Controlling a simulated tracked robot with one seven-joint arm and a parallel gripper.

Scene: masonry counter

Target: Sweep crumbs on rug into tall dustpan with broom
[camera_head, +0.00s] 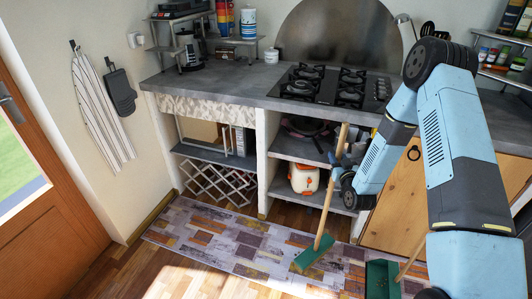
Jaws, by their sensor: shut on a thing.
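The broom (313,253) has a pale wooden handle and a green head. It leans, with its top to the right, and its head is low over the rug (240,247) or on it; I cannot tell which. My gripper (336,170) is shut on the upper part of the handle. The green tall dustpan (381,279) stands at the rug's right, with a wooden handle rising to the right; my arm and the frame edge hide part of it. The rug has a patchwork brick pattern. I cannot make out crumbs against it.
The masonry counter (240,88) with open shelves runs behind the rug. A wooden cabinet door (398,205) is at the right and a folded rack (215,183) stands low at left. The wooden floor (150,270) in front of the rug is clear at left.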

